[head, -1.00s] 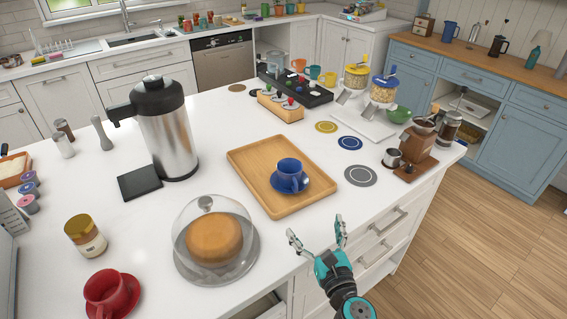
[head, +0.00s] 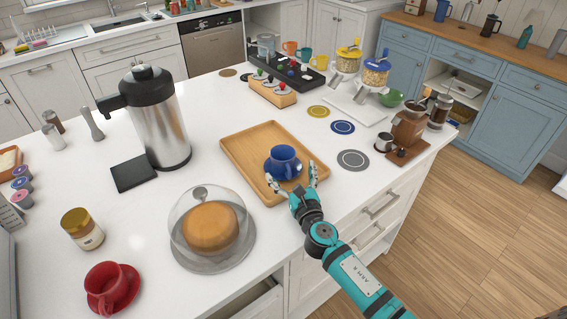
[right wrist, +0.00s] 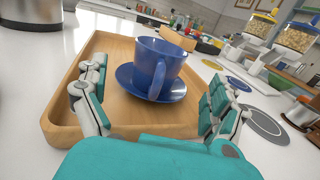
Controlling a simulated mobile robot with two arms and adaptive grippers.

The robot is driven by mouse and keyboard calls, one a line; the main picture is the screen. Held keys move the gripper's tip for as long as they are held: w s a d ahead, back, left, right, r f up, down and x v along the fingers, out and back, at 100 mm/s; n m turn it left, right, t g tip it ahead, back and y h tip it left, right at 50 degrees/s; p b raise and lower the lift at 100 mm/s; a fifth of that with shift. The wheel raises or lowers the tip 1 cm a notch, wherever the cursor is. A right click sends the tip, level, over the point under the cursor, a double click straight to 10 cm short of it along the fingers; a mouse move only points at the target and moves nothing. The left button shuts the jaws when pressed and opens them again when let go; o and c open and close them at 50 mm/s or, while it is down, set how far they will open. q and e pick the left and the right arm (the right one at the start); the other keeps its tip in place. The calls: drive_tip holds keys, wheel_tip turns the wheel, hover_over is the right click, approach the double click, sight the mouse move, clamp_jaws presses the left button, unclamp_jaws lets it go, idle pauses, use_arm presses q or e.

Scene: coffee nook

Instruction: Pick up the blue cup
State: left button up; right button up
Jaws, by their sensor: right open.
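The blue cup (head: 284,160) stands upright on a blue saucer (head: 270,168) in the wooden tray (head: 237,157) on the white counter. In the right wrist view the cup (right wrist: 157,66) is straight ahead, with its handle on the near side and the saucer (right wrist: 177,93) under it. My right gripper (head: 292,180) is open at the tray's near right edge, just in front of the cup. In the right wrist view its fingers (right wrist: 155,100) are spread on either side of the cup, with nothing between them held. My left gripper is not in view.
A glass-domed cake (head: 211,228) stands left of my right arm, and a red cup (head: 107,285) farther left. A grey coaster (head: 353,160) and a grinder (head: 408,130) are to the right.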

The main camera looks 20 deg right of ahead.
sight(287, 165)
drive_tip(key=w, duration=0.4)
drive_tip(key=shift+w+a+r, duration=0.1)
drive_tip(key=shift+w, duration=0.3)
drive_tip(key=shift+s, duration=0.1)
drive_tip(key=c, duration=1.4)
drive_tip(key=shift+r, duration=0.1)
